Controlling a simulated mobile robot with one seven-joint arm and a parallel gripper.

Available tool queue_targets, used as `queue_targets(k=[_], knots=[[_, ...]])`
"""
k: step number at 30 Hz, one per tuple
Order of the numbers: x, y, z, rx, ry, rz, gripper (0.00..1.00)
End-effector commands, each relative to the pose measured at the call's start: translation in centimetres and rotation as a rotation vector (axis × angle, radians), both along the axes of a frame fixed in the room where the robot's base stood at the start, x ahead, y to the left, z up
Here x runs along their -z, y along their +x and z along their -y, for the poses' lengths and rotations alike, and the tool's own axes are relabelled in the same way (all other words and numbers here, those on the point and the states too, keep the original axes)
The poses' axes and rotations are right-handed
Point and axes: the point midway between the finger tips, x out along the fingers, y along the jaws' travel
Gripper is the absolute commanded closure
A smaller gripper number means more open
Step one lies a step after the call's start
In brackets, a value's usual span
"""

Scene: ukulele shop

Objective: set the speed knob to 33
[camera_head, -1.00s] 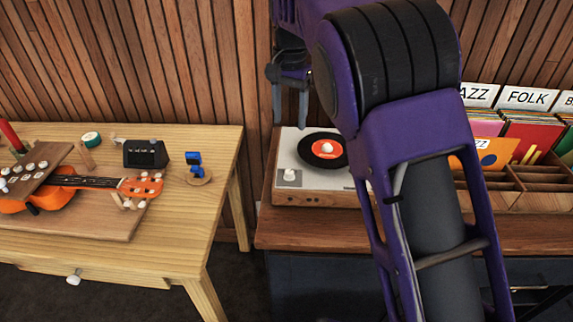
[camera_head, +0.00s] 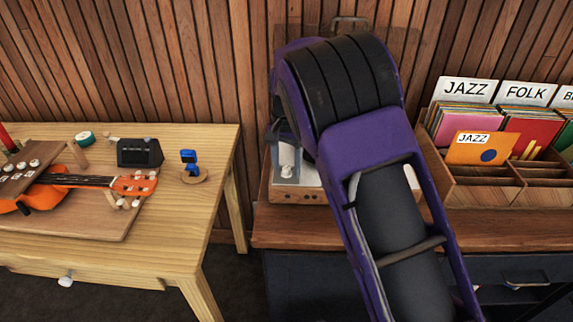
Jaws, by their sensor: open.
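The record player (camera_head: 297,195) stands on the dark wooden cabinet, with a light top plate and a wooden front. Most of it, with its record, is hidden behind my arm. The speed knob (camera_head: 287,171) is a small light knob at the plate's front left corner; its setting is too small to read.
A record crate (camera_head: 484,195) with JAZZ and FOLK dividers stands to the right of my arm. On the left, a pale wooden table (camera_head: 130,262) holds an orange ukulele (camera_head: 40,196), a black box (camera_head: 139,152) and a blue clip-on device (camera_head: 189,160). A gap separates table and cabinet.

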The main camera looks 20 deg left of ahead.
Motion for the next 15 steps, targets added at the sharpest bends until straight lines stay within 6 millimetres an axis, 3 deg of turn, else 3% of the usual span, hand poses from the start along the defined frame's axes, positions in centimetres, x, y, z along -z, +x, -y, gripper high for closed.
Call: queue_targets(k=[6, 15], knots=[[0.02, 0.00, -0.01, 0.000, 0.000, 0.000, 0.36], [0.01, 0.01, -0.01, 0.000, 0.000, 0.000, 0.90]])
